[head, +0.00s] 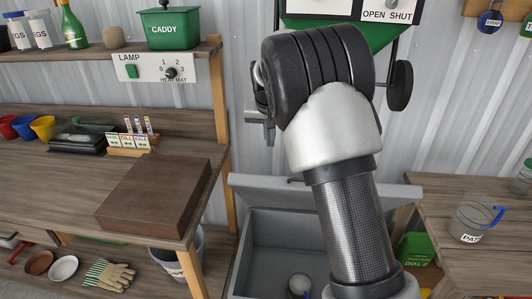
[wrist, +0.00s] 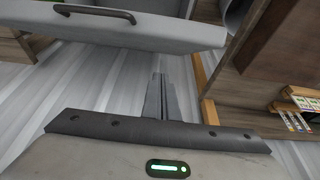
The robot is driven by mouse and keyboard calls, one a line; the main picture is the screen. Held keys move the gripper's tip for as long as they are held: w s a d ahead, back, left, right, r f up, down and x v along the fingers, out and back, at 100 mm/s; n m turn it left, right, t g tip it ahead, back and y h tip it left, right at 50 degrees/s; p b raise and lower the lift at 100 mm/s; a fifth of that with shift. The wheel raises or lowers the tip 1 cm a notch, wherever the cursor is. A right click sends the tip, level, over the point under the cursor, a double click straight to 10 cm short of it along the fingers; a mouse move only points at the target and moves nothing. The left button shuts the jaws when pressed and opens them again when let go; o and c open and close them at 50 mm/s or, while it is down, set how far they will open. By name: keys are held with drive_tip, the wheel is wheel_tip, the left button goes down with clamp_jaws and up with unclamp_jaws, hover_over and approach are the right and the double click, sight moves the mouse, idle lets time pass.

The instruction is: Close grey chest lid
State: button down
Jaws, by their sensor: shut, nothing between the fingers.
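The grey chest (head: 247,262) stands on the floor between two wooden benches. Its lid (head: 262,190) is open, raised at the back of the box, and the inside of the chest shows. In the wrist view the lid (wrist: 160,30) crosses the top as a grey slab with a dark bar handle (wrist: 95,12). My gripper (head: 262,130) is above the lid, beside the rear wall, partly hidden by my arm. Its fingers (wrist: 160,78) are together and empty in the wrist view, apart from the lid's edge in the picture. My arm hides part of the lid and chest.
The left bench (head: 60,175) bears a brown block (head: 155,195) near the chest. The right bench (head: 470,210) holds a labelled jug (head: 474,220). A round item (head: 299,284) lies inside the chest. A green hopper with a panel is on the wall behind my arm.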

drive_tip(key=x, duration=0.3)
drive_tip(key=s+x, duration=0.1)
drive_tip(key=x, duration=0.3)
drive_tip(key=s+x, duration=0.1)
drive_tip(key=x, duration=0.3)
drive_tip(key=shift+w+a+f, duration=0.1)
drive_tip(key=shift+a+f, duration=0.3)
drive_tip(key=shift+f, duration=0.15)
drive_tip(key=shift+s+f, duration=0.45)
drive_tip(key=shift+s, duration=0.15)
drive_tip(key=shift+f, duration=0.1)
